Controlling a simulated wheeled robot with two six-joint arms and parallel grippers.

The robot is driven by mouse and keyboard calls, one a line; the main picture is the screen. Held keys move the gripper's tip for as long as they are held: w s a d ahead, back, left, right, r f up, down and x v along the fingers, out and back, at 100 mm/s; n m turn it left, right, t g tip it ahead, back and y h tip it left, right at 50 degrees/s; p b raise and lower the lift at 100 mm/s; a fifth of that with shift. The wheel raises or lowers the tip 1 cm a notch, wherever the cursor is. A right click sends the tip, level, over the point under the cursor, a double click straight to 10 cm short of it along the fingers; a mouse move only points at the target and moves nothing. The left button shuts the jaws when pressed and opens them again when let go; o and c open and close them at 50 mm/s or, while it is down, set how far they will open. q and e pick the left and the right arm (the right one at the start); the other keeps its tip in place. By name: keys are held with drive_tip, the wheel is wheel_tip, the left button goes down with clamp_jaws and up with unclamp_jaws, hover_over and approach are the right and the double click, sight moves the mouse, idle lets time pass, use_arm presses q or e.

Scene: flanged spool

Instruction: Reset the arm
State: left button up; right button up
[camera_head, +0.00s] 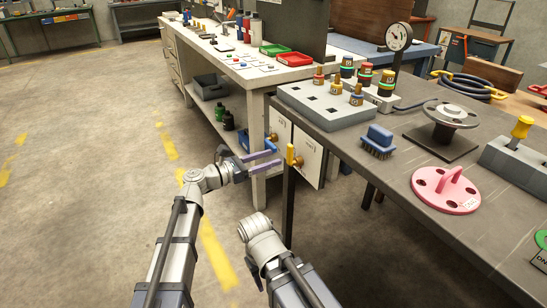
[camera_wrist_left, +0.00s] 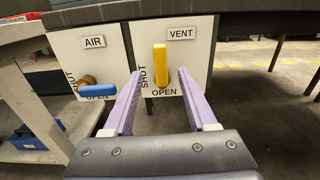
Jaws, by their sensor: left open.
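My left gripper (camera_head: 268,159) is open and empty, out in front of the valve panels below the dark table's left edge. In the left wrist view its two purple fingers (camera_wrist_left: 156,100) stand apart on either side of the yellow vent lever (camera_wrist_left: 160,65), without visible contact. The yellow lever points upright; it also shows in the head view (camera_head: 291,155). The blue air lever (camera_wrist_left: 97,90) lies level, left of the fingers. My right arm (camera_head: 262,245) shows at bottom centre in the head view; its gripper fingers are not visible.
The dark table (camera_head: 400,215) on the right carries a grey block with pegs (camera_head: 325,107), a blue brush (camera_head: 379,141), a grey flanged piece (camera_head: 450,113) and a pink disc with a handle (camera_head: 432,190). A white bench (camera_head: 255,75) stands behind. Floor at left is clear.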

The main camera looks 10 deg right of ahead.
use_arm(q)
drive_tip(key=s+a+f+m+g+y, duration=0.2)
drive_tip(key=s+a+f+m+y, duration=0.35)
drive_tip(key=f+m, duration=0.2)
drive_tip(key=s+a+f+m+g+y, duration=0.2)
drive_tip(key=s+a+f+m+y, duration=0.3)
drive_tip(key=f, duration=0.4)
drive_tip(key=s+a+f+m+g+y, duration=0.1)
drive_tip(key=s+a+f+m+y, duration=0.2)
drive_tip(key=s+a+m, duration=0.35)
drive_tip(key=s+a+f+m+y, duration=0.2)
drive_tip(key=s+a+m+y, duration=0.1)
drive_tip(key=a, duration=0.7)
drive_tip(key=s+d+m+g+y+p, duration=0.15)
drive_tip(key=s+d+m, duration=0.35)
drive_tip(key=d, duration=0.6)
wheel_tip(320, 180, up, 34)
drive_tip(key=s+n+p, duration=0.1)
drive_tip(key=p, duration=3.1)
drive_tip(key=shift+p, duration=0.35)
